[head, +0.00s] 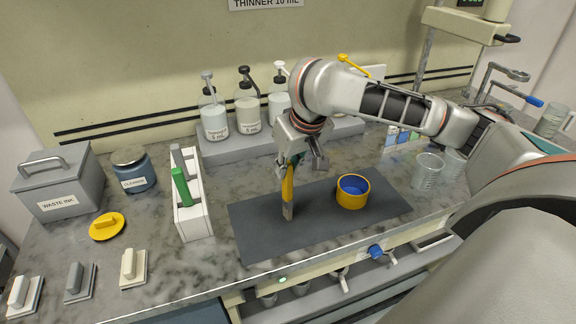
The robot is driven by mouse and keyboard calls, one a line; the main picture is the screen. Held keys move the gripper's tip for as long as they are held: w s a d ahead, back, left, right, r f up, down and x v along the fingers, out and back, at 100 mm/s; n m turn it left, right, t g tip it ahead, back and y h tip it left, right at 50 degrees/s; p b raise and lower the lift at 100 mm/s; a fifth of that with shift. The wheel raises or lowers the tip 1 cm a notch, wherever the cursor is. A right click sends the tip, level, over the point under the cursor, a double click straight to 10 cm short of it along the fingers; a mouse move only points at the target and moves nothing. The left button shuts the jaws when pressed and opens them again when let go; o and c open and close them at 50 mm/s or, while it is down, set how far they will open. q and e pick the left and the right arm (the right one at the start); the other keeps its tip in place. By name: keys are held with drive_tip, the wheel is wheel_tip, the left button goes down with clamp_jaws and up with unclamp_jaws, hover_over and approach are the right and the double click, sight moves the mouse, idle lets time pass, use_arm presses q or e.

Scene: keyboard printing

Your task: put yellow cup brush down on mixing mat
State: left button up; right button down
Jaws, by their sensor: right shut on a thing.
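My right gripper (300,168) is shut on the yellow cup brush (288,187). The brush has a flat yellow handle and a greyish lower end, and it points down nearly upright. Its lower end is over the left-middle part of the dark mixing mat (262,238); I cannot tell whether it touches the mat. The gripper hides the top of the handle. A yellow cup (352,198) with blue contents stands on the mat to the right of the brush. My left gripper is not in view.
A white holder (194,222) with a green-handled tool stands left of the mat. Several pump bottles (247,112) stand on a grey ledge behind. Clear beakers (427,171) stand to the right. A yellow lid (106,227) lies at the left. The mat's left part is bare.

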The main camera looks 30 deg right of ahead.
drive_tip(key=c, duration=2)
unclamp_jaws()
drive_tip(key=shift+s+r, duration=0.1)
drive_tip(key=shift+r, duration=0.35)
drive_tip(key=v, duration=1.1)
drive_tip(key=shift+s+r, duration=0.1)
drive_tip(key=shift+s, duration=0.05)
